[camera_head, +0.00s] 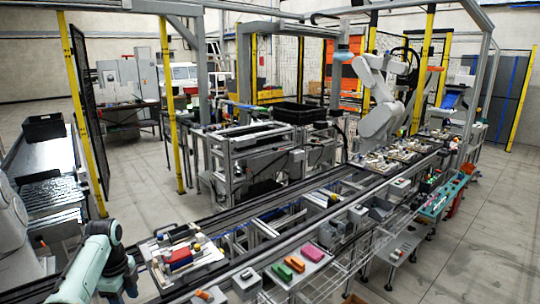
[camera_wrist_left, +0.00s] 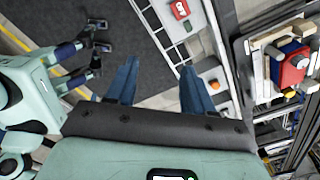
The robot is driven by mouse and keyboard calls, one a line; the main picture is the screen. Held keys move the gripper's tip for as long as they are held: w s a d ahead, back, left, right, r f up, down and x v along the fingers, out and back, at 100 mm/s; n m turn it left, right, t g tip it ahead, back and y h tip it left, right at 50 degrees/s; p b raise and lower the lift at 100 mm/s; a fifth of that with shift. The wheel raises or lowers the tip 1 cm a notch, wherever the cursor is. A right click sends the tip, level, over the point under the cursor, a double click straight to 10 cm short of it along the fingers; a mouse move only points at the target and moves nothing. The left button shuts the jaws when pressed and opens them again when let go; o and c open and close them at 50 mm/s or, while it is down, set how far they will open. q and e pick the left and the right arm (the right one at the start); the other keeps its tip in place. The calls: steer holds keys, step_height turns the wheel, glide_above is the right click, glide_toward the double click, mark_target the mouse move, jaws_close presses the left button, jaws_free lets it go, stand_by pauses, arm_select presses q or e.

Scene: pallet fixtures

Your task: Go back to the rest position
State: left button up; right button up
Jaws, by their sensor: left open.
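My left gripper (camera_head: 122,284) is at the lower left in the head view, beside the near end of the conveyor. In the left wrist view its two blue fingers (camera_wrist_left: 158,88) stand wide apart with nothing between them. A pallet fixture (camera_head: 162,275) carrying a red block (camera_head: 180,257) lies just right of this gripper, apart from it. The red block also shows at the right of the left wrist view (camera_wrist_left: 291,70). Teal arm parts with dark fingers (camera_wrist_left: 98,48) show at the upper left of the wrist view, likely my right arm; their opening is unclear.
Conveyor rails (camera_head: 265,225) run from the lower left to the back right. A side bench holds a pink block (camera_head: 312,253), an orange block (camera_head: 294,264) and a green block (camera_head: 282,272). A white robot arm (camera_head: 380,100) stands at the back. The floor at the right (camera_head: 480,245) is clear.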

arm_select(q)
steer(key=w+d+f+n+h, duration=0.15)
steer(key=d+f, duration=0.25)
steer(key=f, duration=0.7)
steer(key=w+d+f+n, duration=0.2)
steer(key=d+f+n, duration=0.15)
steer(key=f, duration=0.65)
steer(key=s+d+f+n+h, duration=0.1)
steer(key=s+d+f+n, duration=0.15)
steer(key=f, duration=0.25)
steer(key=s+d+f+n, duration=0.1)
steer(key=s+d+f, duration=0.3)
steer(key=f, duration=0.1)
steer(key=s+d+f+n+h, duration=0.1)
steer(key=s+d+f+n, duration=0.65)
steer(key=s+f, duration=0.4)
steer(key=s+d+n, duration=0.3)
steer(key=s+n, duration=0.3)
steer(key=s, duration=0.8)
steer(key=shift+s+d+r, duration=0.25)
steer(key=shift+s+d, duration=0.05)
steer(key=shift+d, duration=0.05)
steer(key=shift+c, duration=0.3)
